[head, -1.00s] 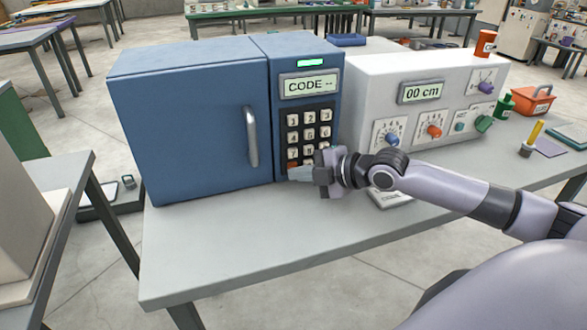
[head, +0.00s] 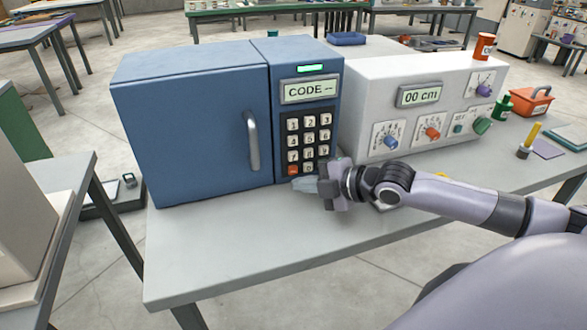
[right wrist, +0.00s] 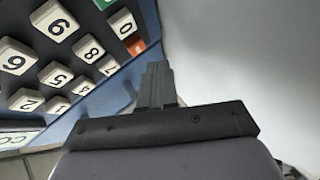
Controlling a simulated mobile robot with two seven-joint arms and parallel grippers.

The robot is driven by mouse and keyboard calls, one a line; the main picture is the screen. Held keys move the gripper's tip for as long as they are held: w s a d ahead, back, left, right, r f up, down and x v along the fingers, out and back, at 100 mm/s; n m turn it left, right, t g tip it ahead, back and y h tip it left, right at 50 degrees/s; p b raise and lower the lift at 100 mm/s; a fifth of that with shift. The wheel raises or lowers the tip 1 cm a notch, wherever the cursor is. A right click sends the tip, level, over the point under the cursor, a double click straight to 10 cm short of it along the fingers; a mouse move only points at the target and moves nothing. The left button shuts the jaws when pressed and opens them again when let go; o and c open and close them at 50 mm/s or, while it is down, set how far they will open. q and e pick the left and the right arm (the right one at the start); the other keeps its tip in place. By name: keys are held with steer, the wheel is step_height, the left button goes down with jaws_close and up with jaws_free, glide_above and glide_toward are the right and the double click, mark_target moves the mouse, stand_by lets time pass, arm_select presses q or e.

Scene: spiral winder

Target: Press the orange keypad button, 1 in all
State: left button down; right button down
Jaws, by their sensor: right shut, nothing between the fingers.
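The orange keypad button (head: 293,170) is at the bottom left of the black keypad (head: 308,140) on the blue cabinet. It also shows in the right wrist view (right wrist: 135,45), beside the "0" key. My right gripper (head: 299,184) is shut and empty, just below the keypad's bottom row. In the right wrist view its closed fingers (right wrist: 157,83) point toward the keypad's lower edge, with the orange button a little beyond and left of the tips. The fingers look apart from the button. The display (head: 310,88) above the keys reads "CODE" with dashes. My left gripper is not in view.
The blue cabinet (head: 195,130) has a grey door handle (head: 252,138) left of the keypad. A white machine (head: 430,105) with knobs and a "00 cm" display stands to the right. The front of the grey table (head: 240,250) is clear.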

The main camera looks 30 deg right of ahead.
steer(key=s+p, duration=0.2)
steer(key=s, duration=0.1)
steer(key=shift+s+a+r, duration=0.2)
steer(key=shift+a, duration=0.2)
steer(key=shift+s+a+f+p, duration=0.1)
steer(key=shift+s+p, duration=0.25)
stand_by(0.4)
